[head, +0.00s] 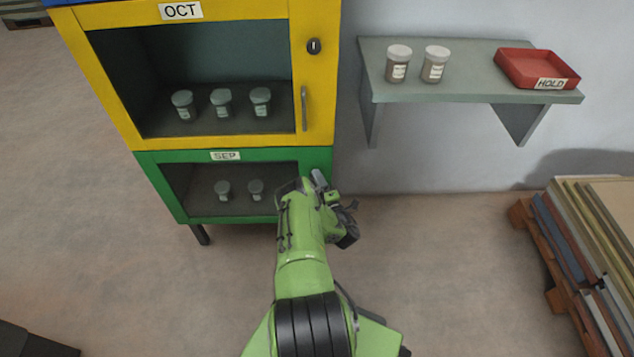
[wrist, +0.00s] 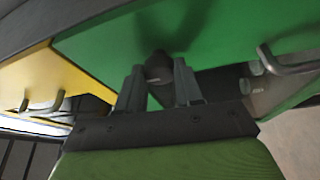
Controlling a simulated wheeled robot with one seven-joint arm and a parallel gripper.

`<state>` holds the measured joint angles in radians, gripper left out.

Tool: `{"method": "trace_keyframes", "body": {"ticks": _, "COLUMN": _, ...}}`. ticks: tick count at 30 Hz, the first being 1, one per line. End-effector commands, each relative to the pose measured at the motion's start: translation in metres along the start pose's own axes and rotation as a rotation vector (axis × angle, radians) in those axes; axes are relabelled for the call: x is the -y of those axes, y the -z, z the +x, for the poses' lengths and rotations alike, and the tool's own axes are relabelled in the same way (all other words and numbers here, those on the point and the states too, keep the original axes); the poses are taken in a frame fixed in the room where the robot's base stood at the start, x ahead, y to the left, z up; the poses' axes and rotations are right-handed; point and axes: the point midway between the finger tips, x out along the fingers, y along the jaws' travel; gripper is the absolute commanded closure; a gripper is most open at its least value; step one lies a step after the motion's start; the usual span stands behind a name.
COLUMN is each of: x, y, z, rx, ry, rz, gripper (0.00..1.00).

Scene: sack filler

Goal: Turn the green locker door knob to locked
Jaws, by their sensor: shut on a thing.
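The green locker door (head: 237,156) is the lower front, labelled SEP, with a dark window. It looks closed and fills much of the wrist view (wrist: 100,48). The dark knob (wrist: 158,68) on it is between the fingers of my gripper (wrist: 159,85), which is shut on it. In the head view my gripper (head: 318,182) is at the door's upper right corner, and my arm hides the knob there. I cannot tell which way the knob points.
The yellow locker door (head: 92,87) above, labelled OCT, has a lock and handle (head: 305,108). The green door's handle (wrist: 290,62) is close to my fingers. A wall shelf (head: 470,85) with two jars and a red tray (head: 538,68) is to the right. A loaded pallet (head: 560,260) stands lower right.

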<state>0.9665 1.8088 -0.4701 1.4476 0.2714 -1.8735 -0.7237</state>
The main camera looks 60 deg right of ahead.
Motion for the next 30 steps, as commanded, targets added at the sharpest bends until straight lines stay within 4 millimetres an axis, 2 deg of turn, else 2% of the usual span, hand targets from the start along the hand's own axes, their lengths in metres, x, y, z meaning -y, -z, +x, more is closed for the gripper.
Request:
{"method": "trace_keyframes", "body": {"ticks": 16, "x": -0.0002, "y": -0.0001, "z": 0.0, "rx": 0.002, "ry": -0.011, "rz": 0.026, "gripper": 0.95}}
{"method": "trace_keyframes", "body": {"ticks": 17, "x": -0.0001, "y": -0.0001, "z": 0.0, "rx": 0.002, "ry": -0.011, "rz": 0.026, "gripper": 0.63}}
{"method": "trace_keyframes", "body": {"ticks": 21, "x": -0.0001, "y": -0.0001, "z": 0.0, "rx": 0.002, "ry": -0.01, "rz": 0.025, "gripper": 0.42}}
{"method": "trace_keyframes", "body": {"ticks": 30, "x": 0.0004, "y": 0.0001, "z": 0.0005, "rx": 0.002, "ry": -0.01, "rz": 0.024, "gripper": 0.39}}
